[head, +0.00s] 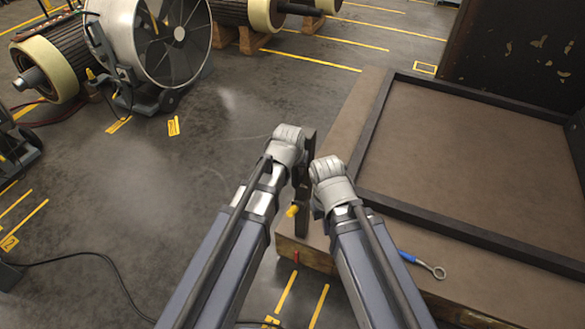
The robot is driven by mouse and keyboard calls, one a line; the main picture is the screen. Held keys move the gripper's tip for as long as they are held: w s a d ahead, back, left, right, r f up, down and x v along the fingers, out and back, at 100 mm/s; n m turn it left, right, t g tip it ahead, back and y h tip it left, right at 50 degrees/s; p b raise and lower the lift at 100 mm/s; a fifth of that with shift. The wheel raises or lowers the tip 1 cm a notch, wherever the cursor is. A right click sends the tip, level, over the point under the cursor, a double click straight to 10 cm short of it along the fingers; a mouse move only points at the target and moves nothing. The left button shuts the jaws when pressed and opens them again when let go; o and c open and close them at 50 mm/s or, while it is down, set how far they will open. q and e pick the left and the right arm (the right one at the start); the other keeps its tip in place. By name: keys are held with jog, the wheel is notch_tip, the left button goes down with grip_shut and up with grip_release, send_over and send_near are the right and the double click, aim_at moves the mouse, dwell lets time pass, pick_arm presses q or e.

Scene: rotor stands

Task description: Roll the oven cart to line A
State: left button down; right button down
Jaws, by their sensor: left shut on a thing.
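A low, flat brown bed with a dark raised frame (450,230) fills the right side; it looks like the oven cart. A dark upright bar (302,190) stands at its left edge. My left gripper (289,138) is shut on this bar near its top. My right gripper (328,168) is just right of the bar; its fingers look curled, but whether they hold anything is hidden. Yellow lines are painted on the floor, and I cannot read which is line A.
A blue-handled ring tool (422,264) lies on the near brown ledge. A large fan housing (165,40) and a rotor (55,65) stand at the upper left. A dark worn block (515,50) rises behind the bed. A black cable (85,256) crosses the floor lower left. The middle-left floor is clear.

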pick_arm(q)
jog(key=shift+s+d, duration=0.15)
jog(key=shift+d, duration=0.05)
jog(key=c, duration=0.7)
grip_release()
jog(key=shift+o, duration=0.2)
jog(key=shift+r, duration=0.1)
jog(key=p+v, duration=0.7)
jog(key=shift+r, duration=0.35)
jog(key=s+a+f+m+g+y, duration=0.1)
jog(key=s+g, duration=0.4)
jog(key=s, duration=1)
jog(key=shift+s+a+f+m+y, duration=0.3)
jog(key=shift+a+m+y, duration=0.1)
jog(key=shift+m+y, duration=0.15)
